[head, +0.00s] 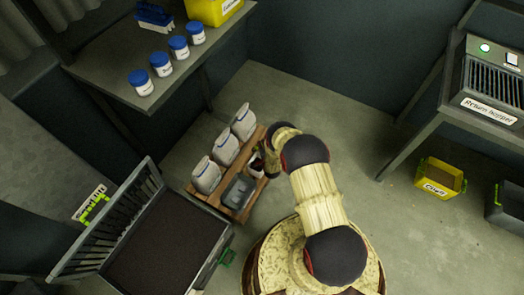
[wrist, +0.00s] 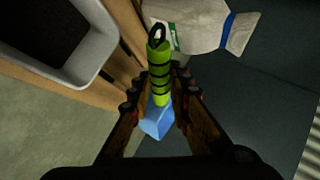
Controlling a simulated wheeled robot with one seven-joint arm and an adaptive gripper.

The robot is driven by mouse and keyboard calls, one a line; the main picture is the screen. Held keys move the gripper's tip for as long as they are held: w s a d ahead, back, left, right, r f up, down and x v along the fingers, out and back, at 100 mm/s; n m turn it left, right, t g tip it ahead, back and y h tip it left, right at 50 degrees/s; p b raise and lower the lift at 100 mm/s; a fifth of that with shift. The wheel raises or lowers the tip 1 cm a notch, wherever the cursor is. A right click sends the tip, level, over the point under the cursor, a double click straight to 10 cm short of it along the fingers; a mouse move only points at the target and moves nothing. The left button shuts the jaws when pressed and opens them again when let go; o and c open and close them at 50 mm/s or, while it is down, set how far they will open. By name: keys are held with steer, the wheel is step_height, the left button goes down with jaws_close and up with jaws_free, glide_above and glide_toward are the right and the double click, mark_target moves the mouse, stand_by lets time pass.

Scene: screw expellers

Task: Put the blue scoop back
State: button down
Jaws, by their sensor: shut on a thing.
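My gripper (wrist: 158,98) is shut on the blue scoop, seen in the wrist view. The scoop's green handle (wrist: 159,72), with black bands and a black loop at its end, lies between the fingers and points away from the palm. Its blue scoop part (wrist: 157,121) shows nearer the palm, partly hidden by the fingers. In the head view my gripper (head: 266,166) is low beside the wooden pallet, largely hidden by my arm, and I cannot make out the scoop there.
The pallet (head: 240,214) holds several pale sacks (head: 225,148) and a grey bin (head: 238,191). A shelf (head: 110,66) with blue-lidded jars (head: 161,64) stands behind. A dark-bedded tray (head: 165,245) is front left. A return hopper (head: 490,85) and yellow crate (head: 440,179) are right.

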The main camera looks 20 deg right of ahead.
steer(key=shift+w+f, duration=0.35)
steer(key=shift+f, duration=0.05)
steer(key=f+b, duration=0.2)
steer(key=f, duration=0.1)
steer(key=shift+w+f, duration=0.3)
steer(key=shift+w, duration=0.05)
steer(key=shift+f, duration=0.25)
steer(key=shift+f, duration=0.35)
steer(key=c, duration=1.7)
jaws_free()
steer(key=shift+o, duration=0.2)
steer(key=shift+s+f, duration=0.1)
